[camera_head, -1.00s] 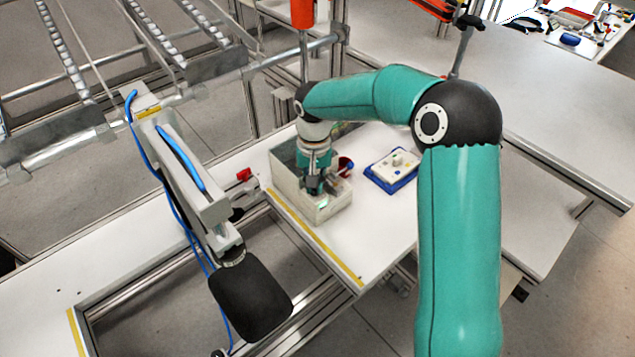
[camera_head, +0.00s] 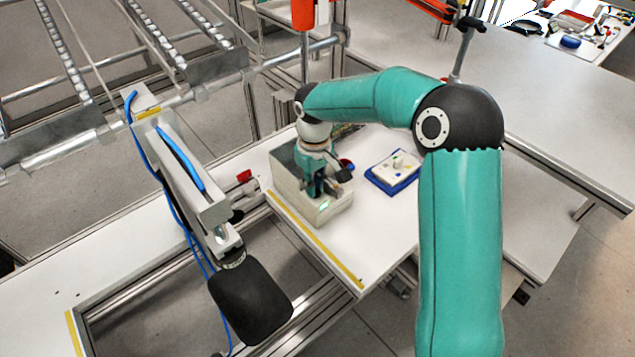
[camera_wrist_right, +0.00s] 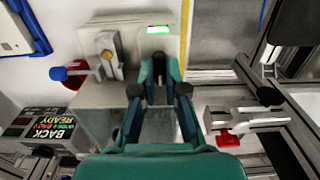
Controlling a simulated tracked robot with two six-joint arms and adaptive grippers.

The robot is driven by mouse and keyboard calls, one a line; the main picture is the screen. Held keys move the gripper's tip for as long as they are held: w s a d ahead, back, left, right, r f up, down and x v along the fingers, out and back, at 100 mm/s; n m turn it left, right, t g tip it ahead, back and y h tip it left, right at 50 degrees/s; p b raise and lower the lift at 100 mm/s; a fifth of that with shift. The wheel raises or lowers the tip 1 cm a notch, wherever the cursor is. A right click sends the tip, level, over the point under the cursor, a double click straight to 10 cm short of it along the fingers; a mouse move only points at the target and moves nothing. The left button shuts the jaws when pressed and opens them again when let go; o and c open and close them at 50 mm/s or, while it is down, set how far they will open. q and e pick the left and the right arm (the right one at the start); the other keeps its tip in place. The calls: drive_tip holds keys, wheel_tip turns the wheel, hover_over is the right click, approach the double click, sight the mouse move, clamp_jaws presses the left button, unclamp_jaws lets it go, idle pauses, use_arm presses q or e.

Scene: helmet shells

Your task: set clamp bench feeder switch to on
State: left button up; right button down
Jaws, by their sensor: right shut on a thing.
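The clamp bench feeder is a pale grey box (camera_head: 322,212) on the white bench, with a lit green indicator (camera_head: 323,206) on its near side. The indicator also shows at the top of the right wrist view (camera_wrist_right: 158,29). My right gripper (camera_head: 319,190) points down at the top of the box. In the right wrist view its fingertips (camera_wrist_right: 159,72) are close together, just below the indicator. The gripper is shut on the feeder switch, which the fingers mostly hide, so its setting cannot be read. My left gripper is not in view.
A blue tray (camera_head: 394,181) with a white block lies right of the feeder. A metal fitting (camera_wrist_right: 105,55) and a blue-and-red knob (camera_wrist_right: 62,73) sit beside the fingers. A pale arm-like fixture with a black pad (camera_head: 250,300) stands at left. The bench front is clear.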

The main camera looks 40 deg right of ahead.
idle(0.4)
drive_tip(key=c, duration=1.5)
unclamp_jaws()
drive_tip(key=shift+r, duration=0.15)
wheel_tip(320, 180, up, 12)
drive_tip(key=shift+f, duration=0.2)
